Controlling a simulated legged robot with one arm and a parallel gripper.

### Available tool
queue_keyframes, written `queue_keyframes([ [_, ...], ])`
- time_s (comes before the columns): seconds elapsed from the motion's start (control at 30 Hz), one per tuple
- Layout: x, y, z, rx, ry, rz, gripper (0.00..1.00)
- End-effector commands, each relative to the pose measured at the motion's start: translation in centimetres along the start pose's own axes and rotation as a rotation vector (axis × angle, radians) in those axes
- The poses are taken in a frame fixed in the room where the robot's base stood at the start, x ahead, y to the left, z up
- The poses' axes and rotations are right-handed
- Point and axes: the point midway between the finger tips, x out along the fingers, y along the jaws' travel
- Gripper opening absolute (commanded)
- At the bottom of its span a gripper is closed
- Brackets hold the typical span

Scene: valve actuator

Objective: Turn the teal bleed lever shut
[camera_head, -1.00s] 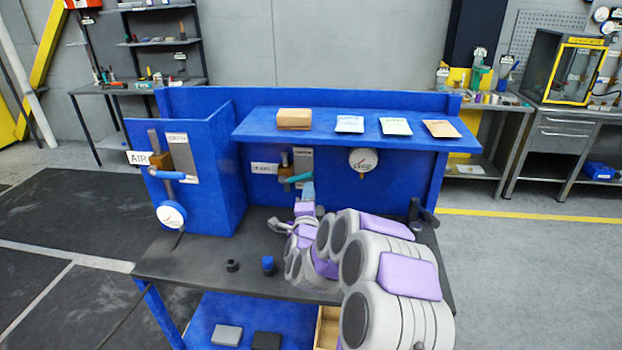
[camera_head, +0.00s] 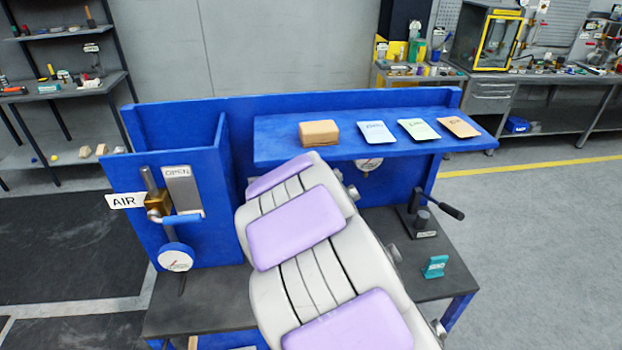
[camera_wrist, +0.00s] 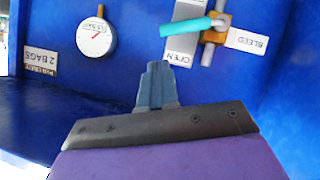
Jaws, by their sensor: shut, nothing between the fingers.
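The teal bleed lever (camera_wrist: 185,28) shows in the wrist view near the top. It lies nearly level across a grey plate marked OPEN (camera_wrist: 182,54). Its right end meets a brass valve body on a grey pipe, beside a white BLEED label (camera_wrist: 247,41). My gripper (camera_wrist: 155,68) is shut and empty. Its tips show just below and left of the OPEN plate, apart from the lever in the picture. In the head view my arm covers the bleed lever and my gripper.
A gauge (camera_wrist: 96,37) is left of the lever in the wrist view. The blue shelf (camera_head: 284,140) holds a brown box (camera_head: 319,132) and several packets. The blue AIR lever (camera_head: 182,220) is at left. A black-handled device (camera_head: 425,222) stands right on the bench, behind a teal sign (camera_head: 435,267).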

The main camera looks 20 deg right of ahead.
Motion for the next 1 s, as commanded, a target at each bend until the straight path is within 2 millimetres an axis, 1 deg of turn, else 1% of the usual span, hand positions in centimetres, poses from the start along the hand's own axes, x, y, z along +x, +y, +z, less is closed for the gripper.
queue_keyframes([
  [0.17, 2.2, -0.6, 0.1, -0.001, 0.000, 0.000, 0.00],
  [0.3, 4.3, -1.0, -0.2, -0.005, 0.004, 0.001, 0.00],
  [0.4, 5.9, -1.1, -0.1, -0.006, 0.004, 0.001, 0.00],
  [0.6, 8.2, -1.0, -0.3, -0.004, 0.006, 0.001, 0.00],
  [0.8, 9.2, -0.9, -0.2, -0.003, 0.003, 0.000, 0.00],
  [1.0, 9.2, -0.9, -0.3, -0.003, 0.004, 0.000, 0.00],
])
